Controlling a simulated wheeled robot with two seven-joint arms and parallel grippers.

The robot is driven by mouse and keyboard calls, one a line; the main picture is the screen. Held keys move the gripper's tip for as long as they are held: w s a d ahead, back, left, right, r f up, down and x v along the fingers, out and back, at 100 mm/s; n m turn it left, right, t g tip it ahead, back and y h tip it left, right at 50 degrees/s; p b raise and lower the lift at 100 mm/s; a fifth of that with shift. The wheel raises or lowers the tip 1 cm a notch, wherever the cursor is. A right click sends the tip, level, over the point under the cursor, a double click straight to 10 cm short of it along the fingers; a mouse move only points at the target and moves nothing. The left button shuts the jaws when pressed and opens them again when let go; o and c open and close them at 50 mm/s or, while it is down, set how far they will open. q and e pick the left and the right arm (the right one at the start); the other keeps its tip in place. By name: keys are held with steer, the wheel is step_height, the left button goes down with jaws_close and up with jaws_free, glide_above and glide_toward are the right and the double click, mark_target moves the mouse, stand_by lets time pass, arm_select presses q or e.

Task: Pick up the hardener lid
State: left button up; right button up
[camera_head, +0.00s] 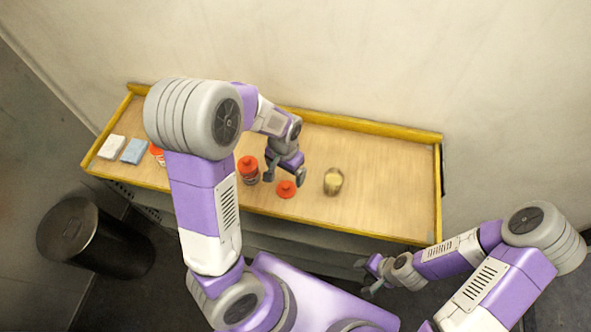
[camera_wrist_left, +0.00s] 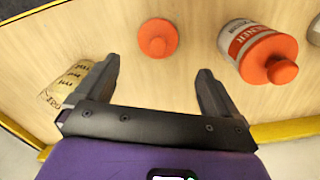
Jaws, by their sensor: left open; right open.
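The red lid (camera_head: 286,189) lies alone on the wooden bench top, near its front edge. My left gripper (camera_head: 285,176) is open and empty over the bench, close to the lid. In the left wrist view the lid is beyond the fingertips (camera_wrist_left: 159,72), roughly centred between them, and apart from both. My right gripper (camera_head: 364,278) is open and empty in front of the bench, at the lower right.
A red-capped container (camera_head: 249,170) stands left of the lid, and a yellowish cup (camera_head: 333,181) right of it. A white block (camera_head: 112,147) and blue block (camera_head: 133,151) lie at the left end. The bench (camera_head: 390,190) has raised yellow edges. A black bin (camera_head: 75,232) stands on the floor.

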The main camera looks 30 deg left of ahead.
mark_target(286, 185)
arm_select(q)
steer(key=shift+s+d+f, duration=0.1)
steer(key=shift+s+f, duration=0.1)
steer(key=shift+f, duration=0.95)
steer(key=shift+s+d+f, duration=0.1)
steer(key=shift+s+f, duration=0.05)
steer(key=shift+f, duration=1)
steer(key=shift+s+f, duration=0.2)
steer(key=shift+f, duration=0.95)
steer(key=c, duration=1.1)
steer(key=shift+c, duration=0.2)
